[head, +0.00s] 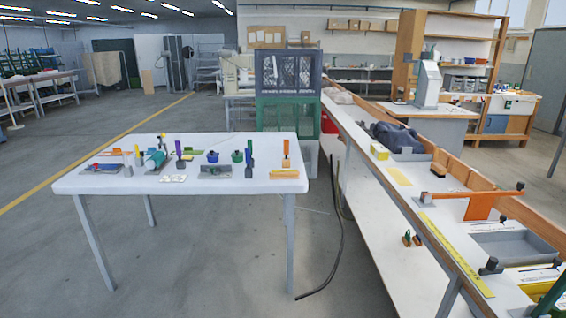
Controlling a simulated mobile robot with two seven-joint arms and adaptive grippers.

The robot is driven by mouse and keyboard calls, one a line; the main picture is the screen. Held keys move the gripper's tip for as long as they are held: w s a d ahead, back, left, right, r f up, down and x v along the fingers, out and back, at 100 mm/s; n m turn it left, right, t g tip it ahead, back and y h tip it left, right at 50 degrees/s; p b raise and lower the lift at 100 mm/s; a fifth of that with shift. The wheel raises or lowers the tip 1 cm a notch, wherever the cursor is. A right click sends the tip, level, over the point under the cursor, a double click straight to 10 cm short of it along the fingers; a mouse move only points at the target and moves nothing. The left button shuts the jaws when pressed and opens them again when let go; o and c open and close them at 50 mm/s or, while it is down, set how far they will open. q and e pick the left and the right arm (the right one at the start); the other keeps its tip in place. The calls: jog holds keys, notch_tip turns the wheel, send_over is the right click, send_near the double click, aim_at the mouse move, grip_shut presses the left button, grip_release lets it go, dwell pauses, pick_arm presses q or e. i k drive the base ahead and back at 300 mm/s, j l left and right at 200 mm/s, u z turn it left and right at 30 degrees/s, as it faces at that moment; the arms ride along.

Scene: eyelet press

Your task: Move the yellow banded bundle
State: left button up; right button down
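A flat yellow-orange stack (285,174) lies at the front right of the white table and looks most like the banded bundle. It is too small here to make out a band. A yellow block (380,151) and a flat yellow piece (399,176) lie on the long bench to the right; I cannot tell whether either is a bundle. Neither of my grippers shows in the head view.
The white table (130,187) carries several small tools and coloured pots. The long bench (360,140) on the right holds a dark cloth heap (394,137) and a grey tray (510,245).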

aim_at(379, 151)
jog(key=i+u, duration=0.1)
jog(key=i, duration=1.4)
